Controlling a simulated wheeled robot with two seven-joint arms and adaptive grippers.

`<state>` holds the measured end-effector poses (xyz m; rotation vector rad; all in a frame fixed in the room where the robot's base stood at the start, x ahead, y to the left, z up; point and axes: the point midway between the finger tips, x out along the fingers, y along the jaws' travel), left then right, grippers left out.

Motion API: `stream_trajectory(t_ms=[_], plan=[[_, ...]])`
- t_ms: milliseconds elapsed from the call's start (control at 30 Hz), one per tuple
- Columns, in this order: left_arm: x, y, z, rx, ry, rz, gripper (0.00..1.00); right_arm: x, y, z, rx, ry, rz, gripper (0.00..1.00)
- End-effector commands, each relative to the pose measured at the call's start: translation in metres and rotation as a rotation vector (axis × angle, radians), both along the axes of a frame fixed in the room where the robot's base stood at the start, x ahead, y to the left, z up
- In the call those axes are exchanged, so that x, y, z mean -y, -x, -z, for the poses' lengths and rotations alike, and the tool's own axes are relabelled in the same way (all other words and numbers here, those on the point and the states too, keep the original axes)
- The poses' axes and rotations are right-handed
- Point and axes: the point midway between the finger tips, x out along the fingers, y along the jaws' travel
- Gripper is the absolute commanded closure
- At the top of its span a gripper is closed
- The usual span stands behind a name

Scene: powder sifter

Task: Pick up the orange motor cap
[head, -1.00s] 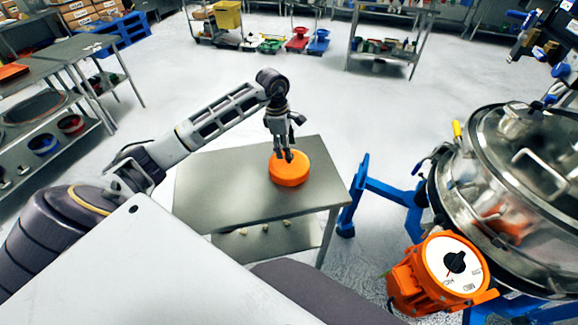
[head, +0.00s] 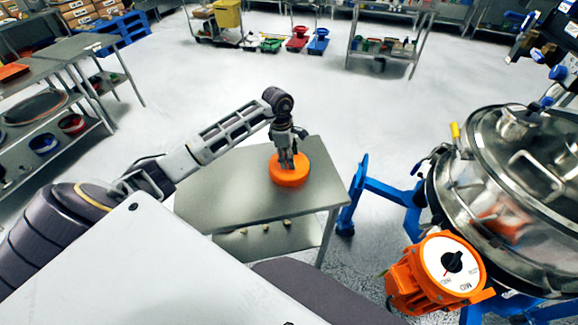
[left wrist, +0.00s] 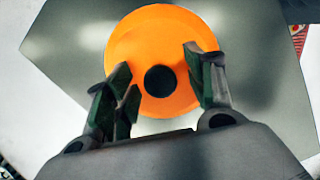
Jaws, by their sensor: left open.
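The orange motor cap (head: 290,176) is a round, thick disc lying on the small steel table (head: 215,193), near its right end. In the left wrist view the cap (left wrist: 158,35) shows a dark round spot at its middle. My left gripper (head: 287,165) points down over the cap. Its fingers are open, and in the left wrist view the gripper (left wrist: 162,90) has its fingertips over the cap's face on either side of the dark spot. Whether the tips touch the cap I cannot tell. My right gripper is in neither view.
At the right stands the steel sifter (head: 500,170) with an orange motor (head: 410,278) showing a white dial, on a blue frame (head: 385,195). Several small pale pieces lie on the table's lower shelf (head: 255,245). Steel shelving (head: 55,115) stands at the left. Floor beyond the table is clear.

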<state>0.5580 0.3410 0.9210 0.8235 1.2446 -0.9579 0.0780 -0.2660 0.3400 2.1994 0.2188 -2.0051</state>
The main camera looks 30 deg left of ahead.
Motion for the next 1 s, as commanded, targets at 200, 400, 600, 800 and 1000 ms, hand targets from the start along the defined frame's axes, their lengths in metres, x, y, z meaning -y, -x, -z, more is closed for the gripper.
stream_trajectory(t_ms=[200, 400, 600, 800, 1000], plan=[[0.000, 0.000, 0.003, 0.000, -0.001, -0.001, 0.46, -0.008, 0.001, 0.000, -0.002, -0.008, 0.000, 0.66], [0.000, 0.000, 0.003, 0.001, 0.000, -0.001, 0.46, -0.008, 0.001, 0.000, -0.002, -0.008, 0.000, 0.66], [0.000, 0.000, 0.002, 0.001, 0.000, -0.001, 0.59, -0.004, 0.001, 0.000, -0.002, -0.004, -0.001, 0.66], [0.000, 0.000, 0.003, 0.000, 0.000, -0.001, 0.84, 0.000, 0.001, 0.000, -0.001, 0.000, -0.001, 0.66], [0.000, 0.000, 0.003, 0.000, 0.000, -0.001, 1.00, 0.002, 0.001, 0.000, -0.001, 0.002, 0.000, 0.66]])
